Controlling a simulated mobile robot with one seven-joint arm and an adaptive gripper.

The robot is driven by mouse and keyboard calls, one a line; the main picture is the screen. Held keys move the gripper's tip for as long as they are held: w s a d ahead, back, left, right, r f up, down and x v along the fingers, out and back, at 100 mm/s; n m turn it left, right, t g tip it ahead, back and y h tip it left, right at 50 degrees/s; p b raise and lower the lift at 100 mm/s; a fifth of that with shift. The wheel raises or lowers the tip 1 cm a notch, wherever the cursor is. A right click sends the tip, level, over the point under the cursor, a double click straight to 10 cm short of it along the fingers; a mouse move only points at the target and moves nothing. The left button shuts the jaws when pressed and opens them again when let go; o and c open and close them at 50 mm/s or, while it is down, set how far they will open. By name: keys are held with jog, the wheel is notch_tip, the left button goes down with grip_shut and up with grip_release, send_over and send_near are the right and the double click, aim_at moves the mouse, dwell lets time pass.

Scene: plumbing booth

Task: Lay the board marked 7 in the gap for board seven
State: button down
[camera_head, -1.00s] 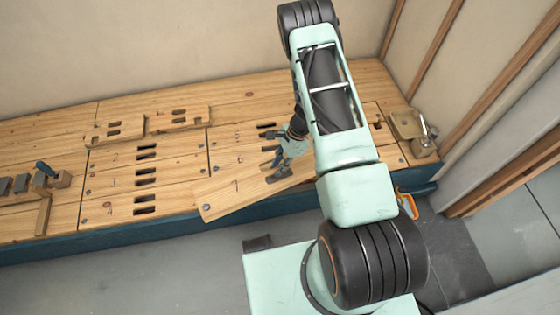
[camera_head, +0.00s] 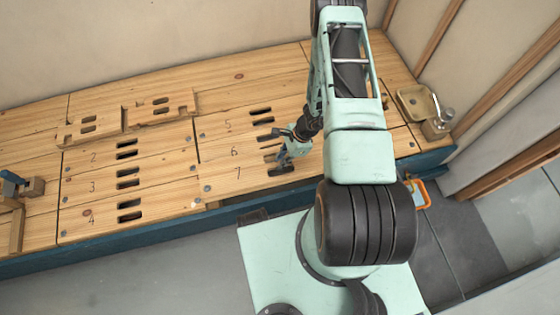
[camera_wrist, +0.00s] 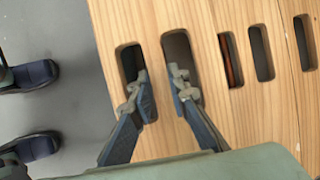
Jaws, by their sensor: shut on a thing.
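The board marked 7 (camera_head: 222,184) is a pale wooden plank along the front edge of the bench, beside the board marked 6 (camera_head: 215,155). It now runs nearly in line with its neighbours. My gripper (camera_head: 280,166) is over its right part. In the wrist view my gripper (camera_wrist: 163,92) has its fingers in the board's two slots and is shut on the strip of wood between them. A dark strip of the gap (camera_head: 213,205) shows at the board's front left corner. Whether the board rests flat or hovers slightly, I cannot tell. My arm hides its right end.
Boards marked 2, 3 and 4 (camera_head: 76,220) lie to the left, level with each other. Two notched wooden pieces (camera_head: 160,108) lie at the back. A tan tray (camera_head: 414,104) and a metal fitting (camera_head: 446,114) are at the right end.

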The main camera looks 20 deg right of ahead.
jog(key=shift+f, duration=0.1)
notch_tip(320, 180, down, 5)
jog(key=b, duration=0.3)
jog(key=shift+w, duration=0.1)
jog(key=shift+b, duration=0.45)
dwell(0.7)
jog(key=shift+f, duration=0.1)
jog(key=shift+f+b, duration=0.35)
jog(key=shift+b, duration=0.2)
jog(key=shift+f+b, duration=1.2)
jog(key=shift+b, duration=0.1)
dwell(0.4)
jog(key=c, duration=1.8)
grip_release()
jog(key=shift+o, duration=0.2)
